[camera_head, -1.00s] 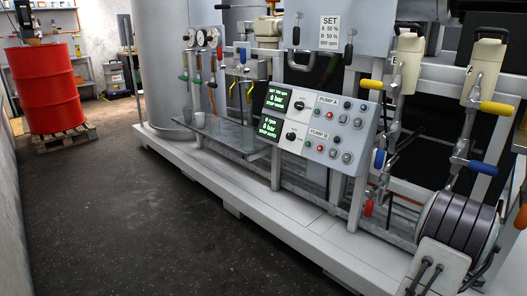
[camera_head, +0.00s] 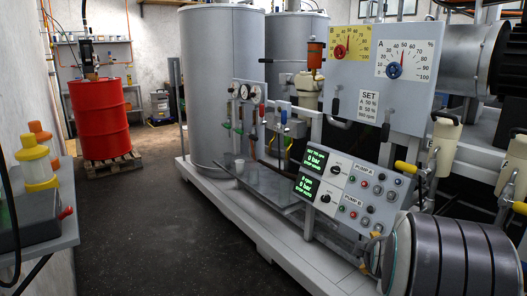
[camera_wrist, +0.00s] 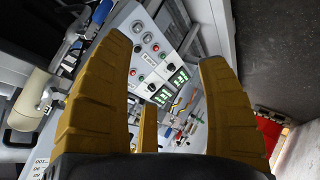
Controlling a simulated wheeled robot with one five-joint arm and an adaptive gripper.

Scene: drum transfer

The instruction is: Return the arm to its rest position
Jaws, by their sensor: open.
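Beyond the fingers, at a distance, is the pump control panel (camera_wrist: 155,75), seen tilted. In the head view my banded grey arm link (camera_head: 450,255) is at the lower right, in front of the pump skid. I cannot make out the gripper fingers clearly in the head view.
The control panel (camera_head: 345,190) and dial board (camera_head: 392,75) stand behind my arm. A red drum (camera_head: 100,118) sits on a pallet (camera_head: 113,165) at the back left. A side bench (camera_head: 45,240) with yellow-and-orange bottles (camera_head: 38,163) is at left. The dark floor (camera_head: 170,240) between is clear.

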